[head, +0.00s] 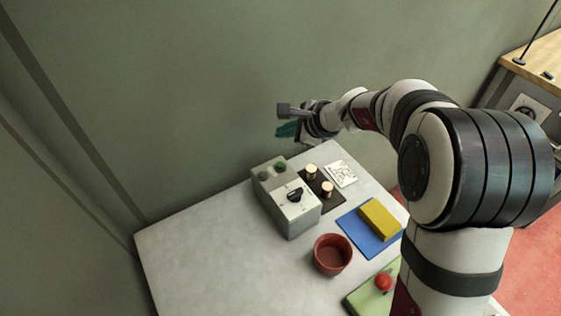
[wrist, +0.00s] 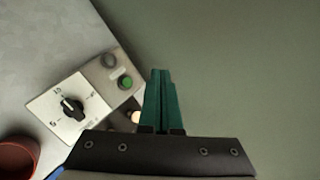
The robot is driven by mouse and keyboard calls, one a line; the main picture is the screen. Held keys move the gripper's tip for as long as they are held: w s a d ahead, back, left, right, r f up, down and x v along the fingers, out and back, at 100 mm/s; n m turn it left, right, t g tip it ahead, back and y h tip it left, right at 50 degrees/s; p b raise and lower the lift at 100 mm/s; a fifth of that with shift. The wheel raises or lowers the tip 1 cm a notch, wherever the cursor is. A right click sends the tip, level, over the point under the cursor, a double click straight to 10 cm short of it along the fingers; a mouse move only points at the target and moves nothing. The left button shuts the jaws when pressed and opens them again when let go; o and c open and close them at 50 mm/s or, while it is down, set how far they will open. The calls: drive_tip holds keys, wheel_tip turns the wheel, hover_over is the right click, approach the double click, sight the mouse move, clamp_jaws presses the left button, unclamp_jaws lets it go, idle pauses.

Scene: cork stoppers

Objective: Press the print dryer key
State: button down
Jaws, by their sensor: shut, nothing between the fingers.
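The print dryer is a grey box on the table. Its body (head: 299,222) shows in the head view, and its top shows at the left of the wrist view (wrist: 103,86). A green key (head: 280,167) sits near its back end, also clear in the wrist view (wrist: 125,82), with a dark round part beside it. A black dial (head: 295,195) is on the white plate, also in the wrist view (wrist: 72,107). My gripper (head: 281,131) has teal fingers. It is shut and empty, above the back of the table, and in the wrist view (wrist: 161,72) its fingertips are right of the green key, apart from it.
Two cork stoppers (head: 327,188) stand on a dark mat right of the dryer. A white card (head: 341,174), a yellow block (head: 380,219) on a blue mat (head: 361,238), a red bowl (head: 332,254) and a red object (head: 383,282) on a green mat (head: 362,300) lie nearby. The left table is clear.

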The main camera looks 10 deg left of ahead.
drive_tip(key=shift+f, duration=4)
drive_tip(key=shift+f, duration=0.4)
drive_tip(key=shift+f, duration=0.45)
drive_tip(key=shift+r, duration=0.85)
drive_tip(key=shift+r, duration=0.1)
wheel_tip(320, 180, up, 5)
drive_tip(key=shift+f, duration=0.1)
